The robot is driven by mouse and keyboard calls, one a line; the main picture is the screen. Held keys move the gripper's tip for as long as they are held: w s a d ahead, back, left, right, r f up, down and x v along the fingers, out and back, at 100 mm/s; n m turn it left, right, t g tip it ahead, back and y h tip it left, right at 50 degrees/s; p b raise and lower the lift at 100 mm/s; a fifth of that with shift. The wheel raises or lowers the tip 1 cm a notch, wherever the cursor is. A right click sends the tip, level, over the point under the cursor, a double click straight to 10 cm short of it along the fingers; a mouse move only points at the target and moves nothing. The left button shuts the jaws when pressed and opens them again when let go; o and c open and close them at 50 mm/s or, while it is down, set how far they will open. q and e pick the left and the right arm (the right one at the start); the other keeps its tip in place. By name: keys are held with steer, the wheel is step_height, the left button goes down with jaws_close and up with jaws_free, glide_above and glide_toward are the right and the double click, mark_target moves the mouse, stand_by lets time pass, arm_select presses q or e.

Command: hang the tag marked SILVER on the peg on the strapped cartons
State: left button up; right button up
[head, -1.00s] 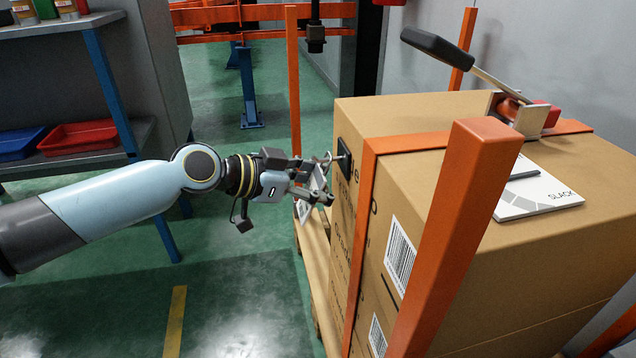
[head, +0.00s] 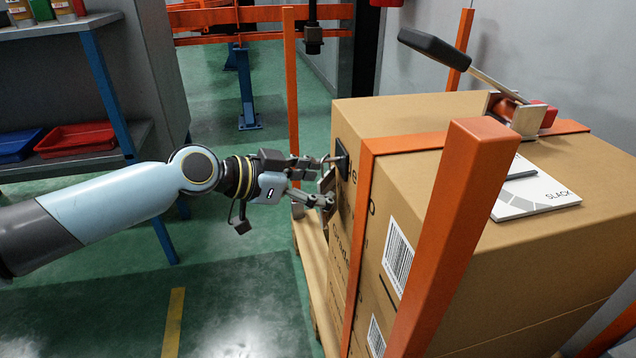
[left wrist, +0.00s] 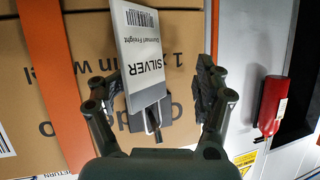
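The SILVER tag (left wrist: 141,58) is a white card with a barcode, seen in the left wrist view with its top end at a metal peg (left wrist: 152,124) on a black plate. In the head view the tag (head: 327,183) shows nearly edge-on against the cartons (head: 400,190), below the peg's black plate (head: 342,158). The tag's loop is too small to tell whether it is around the peg. My left gripper (head: 326,180) is at the peg, its fingers (left wrist: 160,97) spread apart on either side of the tag. My right gripper is not in view.
An orange strap (head: 410,143) with a ratchet handle (head: 437,47) wraps the cartons. An orange post (head: 458,225) stands in front, another (head: 290,100) behind my gripper. A white SLACK pad (head: 530,195) lies on top. The green floor (head: 235,285) is clear.

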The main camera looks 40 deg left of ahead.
arm_select(q)
steer(key=shift+o, duration=0.7)
steer(key=shift+s+a, duration=0.15)
steer(key=shift+s, duration=0.15)
steer(key=v, duration=0.7)
